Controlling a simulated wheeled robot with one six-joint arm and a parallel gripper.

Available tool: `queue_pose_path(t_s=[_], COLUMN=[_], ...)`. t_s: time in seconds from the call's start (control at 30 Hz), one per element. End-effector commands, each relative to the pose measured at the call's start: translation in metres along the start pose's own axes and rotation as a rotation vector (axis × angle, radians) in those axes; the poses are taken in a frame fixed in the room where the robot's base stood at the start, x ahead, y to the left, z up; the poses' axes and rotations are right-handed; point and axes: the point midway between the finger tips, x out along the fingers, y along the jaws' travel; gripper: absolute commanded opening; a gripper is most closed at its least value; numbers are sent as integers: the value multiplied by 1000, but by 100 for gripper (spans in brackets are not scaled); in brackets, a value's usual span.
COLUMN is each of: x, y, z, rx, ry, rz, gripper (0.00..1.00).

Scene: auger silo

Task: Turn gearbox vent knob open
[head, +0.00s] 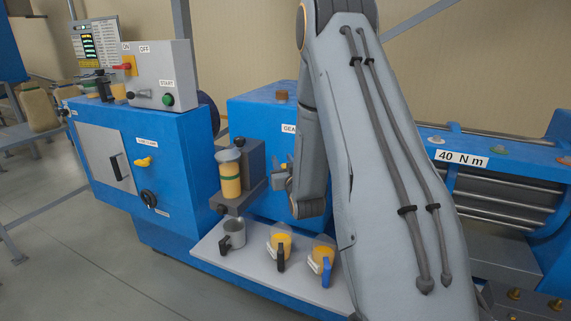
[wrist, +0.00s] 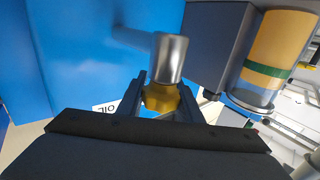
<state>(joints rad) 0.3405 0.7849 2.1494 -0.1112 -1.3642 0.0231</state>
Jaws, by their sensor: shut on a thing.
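The blue gearbox (head: 262,121) stands in the middle of the head view, its label partly hidden by my arm. My gripper (head: 283,179) is at its front face, small and partly covered by my arm. In the wrist view my gripper (wrist: 162,98) has its two dark fingers closed on either side of a brass-yellow knob (wrist: 161,96). A silver cylindrical piece (wrist: 170,58) stands just beyond the knob and overlaps it in the view. I take the yellow piece to be the vent knob; its turn position cannot be told.
A jar of amber oil (head: 230,173) on a dark block is close left of my gripper; it also shows in the wrist view (wrist: 278,45). A shelf (head: 262,268) below holds a metal mug (head: 235,233) and two amber-filled jugs (head: 280,243). A control cabinet (head: 160,150) stands left.

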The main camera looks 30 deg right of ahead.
Motion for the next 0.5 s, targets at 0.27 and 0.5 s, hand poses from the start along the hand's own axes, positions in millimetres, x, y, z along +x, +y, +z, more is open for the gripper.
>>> queue_pose_path(t_s=[0.27,0.5], x=[0,-3], y=[-7,-16], z=[0,-1], rx=[-1,-2], ry=[3,4], rz=[-258,-487], gripper=[10,10])
